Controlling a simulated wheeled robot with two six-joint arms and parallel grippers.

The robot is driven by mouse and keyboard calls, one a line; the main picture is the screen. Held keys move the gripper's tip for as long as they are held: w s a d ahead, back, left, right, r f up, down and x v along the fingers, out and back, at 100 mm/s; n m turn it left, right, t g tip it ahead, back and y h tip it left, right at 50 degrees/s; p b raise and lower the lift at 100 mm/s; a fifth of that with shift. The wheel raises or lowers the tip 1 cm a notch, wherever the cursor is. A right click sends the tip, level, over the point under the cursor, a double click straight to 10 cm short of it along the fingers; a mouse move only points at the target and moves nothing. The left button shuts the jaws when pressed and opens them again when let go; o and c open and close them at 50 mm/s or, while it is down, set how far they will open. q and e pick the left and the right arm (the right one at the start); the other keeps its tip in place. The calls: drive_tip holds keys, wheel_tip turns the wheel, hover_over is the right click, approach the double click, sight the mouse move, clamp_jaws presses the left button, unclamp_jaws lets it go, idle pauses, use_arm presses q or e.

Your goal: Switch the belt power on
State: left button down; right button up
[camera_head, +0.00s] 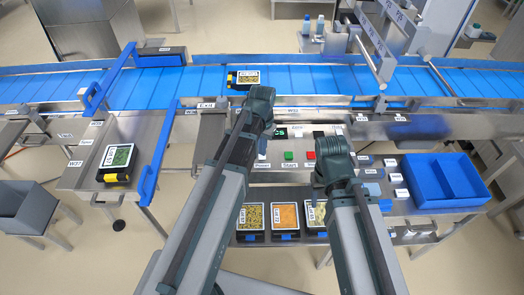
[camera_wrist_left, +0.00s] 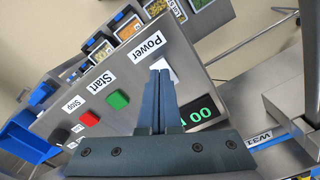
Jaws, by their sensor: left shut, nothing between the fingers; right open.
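The control panel (camera_wrist_left: 130,85) carries a "Power" label (camera_wrist_left: 147,47), a green Start button (camera_wrist_left: 118,99) and a red Stop button (camera_wrist_left: 89,119). Beside the Power label is a white switch (camera_wrist_left: 166,66), partly covered by my left fingertips. My left gripper (camera_wrist_left: 160,74) is shut and empty, its tips over the switch; I cannot tell if they touch it. In the head view my left gripper (camera_head: 258,112) stands over the panel's left part and hides the switch. My right gripper (camera_head: 324,182) hangs open and empty in front of the panel's right side.
The blue belt (camera_head: 320,82) runs behind the panel, with a filled tray (camera_head: 246,78) on it. Several filled trays stand on the lower shelf, such as an orange one (camera_head: 285,216). A blue bin (camera_head: 444,180) stands at right. A green-lit display (camera_wrist_left: 197,113) is beside the left fingers.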

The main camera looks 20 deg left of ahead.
sight(262, 157)
use_arm(q)
wheel_tip(262, 157, up, 6)
drive_tip(key=p, duration=0.5)
drive_tip(key=shift+f, duration=0.25)
drive_tip(key=shift+d, duration=0.1)
drive_tip(key=s+d+f+m+y+b, duration=0.1)
drive_tip(key=s+d, duration=0.9)
drive_tip(key=s, duration=0.4)
drive_tip(key=shift+s+d+f+b, duration=0.15)
drive_tip(key=shift+f+b, duration=0.05)
drive_tip(key=shift+b, duration=0.1)
